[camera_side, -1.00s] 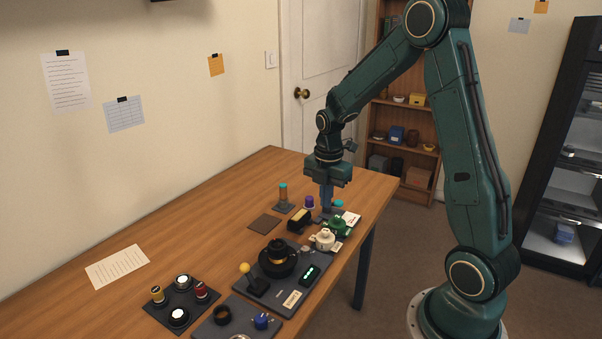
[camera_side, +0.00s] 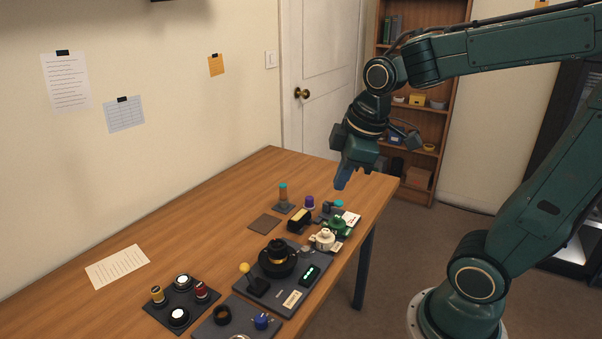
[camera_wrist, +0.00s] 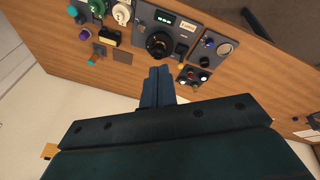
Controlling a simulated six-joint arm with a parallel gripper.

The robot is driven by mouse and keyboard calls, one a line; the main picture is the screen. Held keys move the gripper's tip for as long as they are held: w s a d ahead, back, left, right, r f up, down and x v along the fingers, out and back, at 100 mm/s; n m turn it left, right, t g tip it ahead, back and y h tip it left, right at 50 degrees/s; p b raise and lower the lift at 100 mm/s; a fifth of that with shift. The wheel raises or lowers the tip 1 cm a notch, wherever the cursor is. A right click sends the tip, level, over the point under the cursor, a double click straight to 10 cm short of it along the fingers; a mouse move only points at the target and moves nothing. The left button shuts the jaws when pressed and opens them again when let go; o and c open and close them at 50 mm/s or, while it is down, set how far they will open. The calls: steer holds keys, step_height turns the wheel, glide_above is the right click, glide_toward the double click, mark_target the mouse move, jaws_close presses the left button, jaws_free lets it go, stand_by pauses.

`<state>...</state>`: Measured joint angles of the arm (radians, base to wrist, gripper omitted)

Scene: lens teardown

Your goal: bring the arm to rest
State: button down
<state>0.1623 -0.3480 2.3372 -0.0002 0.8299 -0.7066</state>
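My gripper (camera_side: 346,178) is raised above the far right part of the wooden table (camera_side: 217,204), clear of everything on it. Its blue fingers are together in the wrist view (camera_wrist: 157,86), with nothing seen between them. My arm is folded back to the right in the side view, with the wrist tilted.
A dark panel with a black round part (camera_side: 277,262) and a yellow-knobbed lever (camera_side: 245,268) lies near the front edge. Green (camera_side: 338,226) and white (camera_side: 323,239) parts stand behind it. A small board (camera_side: 182,304) holds several cylinders. The table's left and middle are mostly bare.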

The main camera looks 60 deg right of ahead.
steer(key=s+a+r+m+t, duration=0.2)
steer(key=s+a+m, duration=0.2)
steer(key=s+m, duration=0.2)
steer(key=shift+s+a+y, duration=0.15)
steer(key=shift+s+y, duration=0.15)
steer(key=shift+s, duration=0.8)
